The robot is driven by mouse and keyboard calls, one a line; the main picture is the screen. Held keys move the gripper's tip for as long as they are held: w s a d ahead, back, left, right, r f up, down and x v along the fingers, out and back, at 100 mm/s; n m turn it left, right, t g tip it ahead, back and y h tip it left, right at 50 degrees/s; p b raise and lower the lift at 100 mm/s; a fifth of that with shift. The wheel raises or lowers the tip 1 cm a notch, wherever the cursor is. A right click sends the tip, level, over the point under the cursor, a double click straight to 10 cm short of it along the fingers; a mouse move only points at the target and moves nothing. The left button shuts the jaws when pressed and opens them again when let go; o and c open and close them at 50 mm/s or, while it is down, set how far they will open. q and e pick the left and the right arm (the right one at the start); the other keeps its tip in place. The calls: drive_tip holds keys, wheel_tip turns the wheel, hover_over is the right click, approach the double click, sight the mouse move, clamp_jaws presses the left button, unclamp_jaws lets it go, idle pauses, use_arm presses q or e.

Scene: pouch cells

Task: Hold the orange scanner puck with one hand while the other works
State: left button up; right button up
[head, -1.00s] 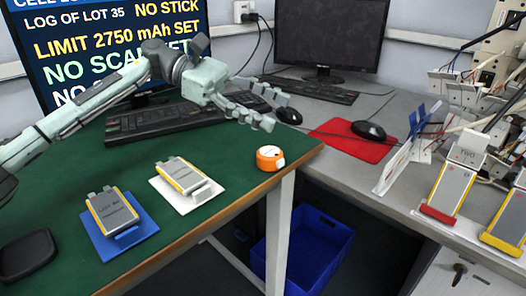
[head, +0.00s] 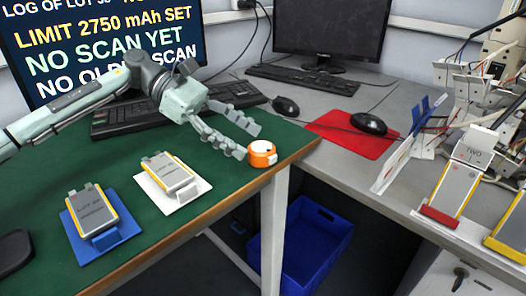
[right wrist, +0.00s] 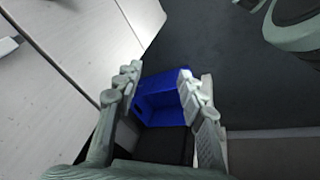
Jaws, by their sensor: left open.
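The orange scanner puck (head: 262,154) with a white top sits on the green table near its right front corner. My left gripper (head: 249,141) is open just behind and left of the puck, fingers pointing down and right toward it. One fingertip is very close to the puck's left side; I cannot tell whether it touches. My right gripper (right wrist: 160,76) shows only in the right wrist view. It is open and empty, above the floor and a blue bin.
Pouch cells lie on a blue tray (head: 122,230) and a white tray (head: 199,190) left of the puck. A keyboard (head: 112,124) is behind. The blue bin (head: 332,246) stands below the table edge. A red mat (head: 333,125) with a mouse lies on the grey bench.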

sight(255, 145)
use_arm(q)
drive_tip(key=shift+b+x, duration=0.45)
drive_tip(key=shift+x, duration=0.55)
drive_tip(key=shift+s+d+f, duration=0.1)
drive_tip(key=shift+d+f, duration=0.15)
drive_tip(key=shift+d, duration=0.1)
drive_tip(key=shift+s+d+f+b, duration=0.1)
drive_tip(key=shift+d+b, duration=0.15)
drive_tip(key=shift+b, duration=0.05)
use_arm(e)
drive_tip(key=shift+t, duration=0.9)
drive_tip(key=shift+w+a+r, duration=0.3)
drive_tip(key=shift+a+r, duration=0.05)
drive_tip(key=shift+r, duration=0.3)
drive_tip(key=shift+w+a+r, duration=0.3)
drive_tip(key=shift+w+r, duration=0.05)
drive_tip(key=shift+r, duration=0.25)
drive_tip(key=shift+w+a+r, duration=0.3)
drive_tip(key=shift+a+r, duration=0.05)
drive_tip(key=shift+r, duration=0.3)
use_arm(q)
drive_tip(key=c, duration=0.7)
use_arm(e)
clamp_jaws()
